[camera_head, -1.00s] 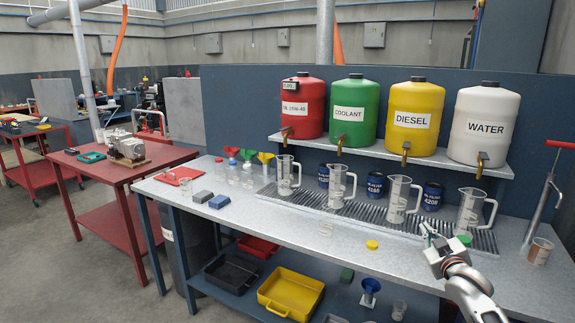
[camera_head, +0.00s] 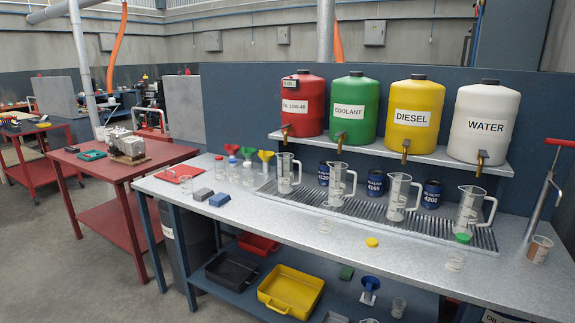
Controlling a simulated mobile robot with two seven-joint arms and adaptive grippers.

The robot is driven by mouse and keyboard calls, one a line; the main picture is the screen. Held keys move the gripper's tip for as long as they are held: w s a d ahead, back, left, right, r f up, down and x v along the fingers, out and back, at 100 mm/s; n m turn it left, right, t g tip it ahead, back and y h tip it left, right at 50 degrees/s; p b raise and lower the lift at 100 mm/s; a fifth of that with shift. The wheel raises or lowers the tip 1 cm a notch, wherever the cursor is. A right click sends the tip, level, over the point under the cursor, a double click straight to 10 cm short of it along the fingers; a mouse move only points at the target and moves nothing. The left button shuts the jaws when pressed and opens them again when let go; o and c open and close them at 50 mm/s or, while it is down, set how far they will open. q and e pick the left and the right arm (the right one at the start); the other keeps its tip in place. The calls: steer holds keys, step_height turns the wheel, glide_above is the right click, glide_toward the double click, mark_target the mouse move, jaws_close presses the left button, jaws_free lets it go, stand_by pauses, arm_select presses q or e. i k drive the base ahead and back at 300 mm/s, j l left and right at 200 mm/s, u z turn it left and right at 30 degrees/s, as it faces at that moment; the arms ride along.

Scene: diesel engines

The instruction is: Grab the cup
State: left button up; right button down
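Several small clear cups are in view, and I cannot tell which one the task means. One clear cup (camera_head: 325,226) stands on the grey bench top, in front of the jugs. Another clear cup (camera_head: 456,260) stands further right, just in front of a green cap (camera_head: 463,238). A cup with brownish contents (camera_head: 540,250) stands at the bench's right end. A further clear cup (camera_head: 398,307) is on the lower shelf. Neither of my grippers is in view.
Several clear measuring jugs (camera_head: 470,212) stand on a slotted drain tray (camera_head: 417,228). Red, green, yellow and white tanks (camera_head: 483,124) sit above. A hand pump (camera_head: 543,198) rises at right. A yellow cap (camera_head: 372,242) lies on the bench; its front middle is clear.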

mark_target(539, 249)
steer(key=z, duration=1.1)
steer(key=i, duration=0.15)
